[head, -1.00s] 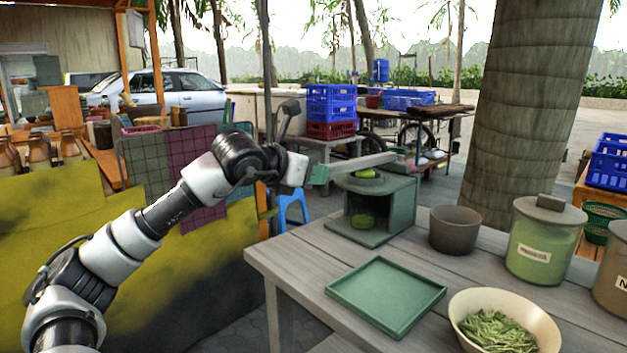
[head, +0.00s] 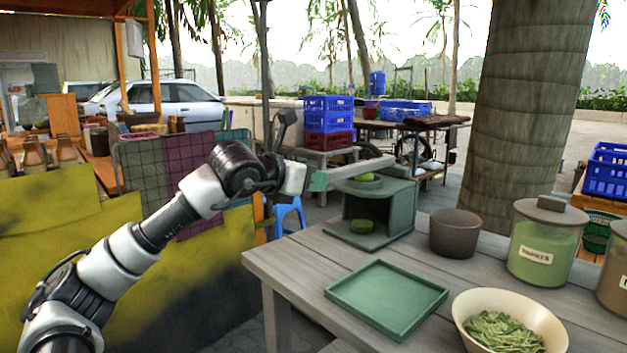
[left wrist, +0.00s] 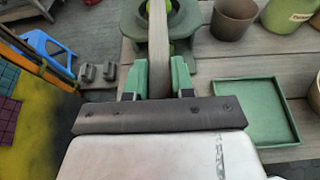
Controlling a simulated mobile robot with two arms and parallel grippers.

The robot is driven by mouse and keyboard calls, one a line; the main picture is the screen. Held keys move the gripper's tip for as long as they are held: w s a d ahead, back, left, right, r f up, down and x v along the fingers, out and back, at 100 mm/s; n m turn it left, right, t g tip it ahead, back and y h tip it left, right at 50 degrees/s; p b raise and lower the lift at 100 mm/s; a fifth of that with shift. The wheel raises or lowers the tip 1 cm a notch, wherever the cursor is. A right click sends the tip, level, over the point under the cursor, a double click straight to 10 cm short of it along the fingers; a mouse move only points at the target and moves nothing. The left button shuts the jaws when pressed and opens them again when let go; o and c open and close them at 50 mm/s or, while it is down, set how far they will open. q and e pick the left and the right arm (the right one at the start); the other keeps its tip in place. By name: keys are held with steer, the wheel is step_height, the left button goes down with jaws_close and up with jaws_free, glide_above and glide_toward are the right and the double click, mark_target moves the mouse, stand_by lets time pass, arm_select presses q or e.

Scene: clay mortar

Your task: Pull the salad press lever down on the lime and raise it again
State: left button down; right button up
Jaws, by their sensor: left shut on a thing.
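The grey-green salad press (head: 402,207) stands at the back left of the table, with an open-fronted body. Its lever (head: 352,169) sticks out to the left from the top, close to level and slightly lower at its left end. A round green piece, which looks like the lime (head: 367,178), sits at the press top under the lever. My left gripper (head: 318,181) is shut on the lever's left end. In the left wrist view the lever (left wrist: 157,45) runs forward from between the green fingers (left wrist: 158,80). My right gripper is not in view.
On the table (head: 300,258) stand a dark bowl (head: 455,235), a green tray (head: 386,298), a pale bowl of green strips (head: 505,325) and a labelled jar (head: 545,240). A blue stool (head: 289,215) stands beyond the table's left edge.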

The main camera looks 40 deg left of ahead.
arm_select(q)
steer(key=shift+d+f, duration=0.2)
steer(key=shift+f, duration=0.35)
steer(key=c, duration=1.2)
jaws_free()
steer(key=shift+s+a+r, duration=0.1)
steer(key=shift+o, duration=1.2)
steer(key=shift+s+r, duration=0.1)
steer(key=shift+s, duration=0.05)
steer(key=shift+a+r, duration=0.1)
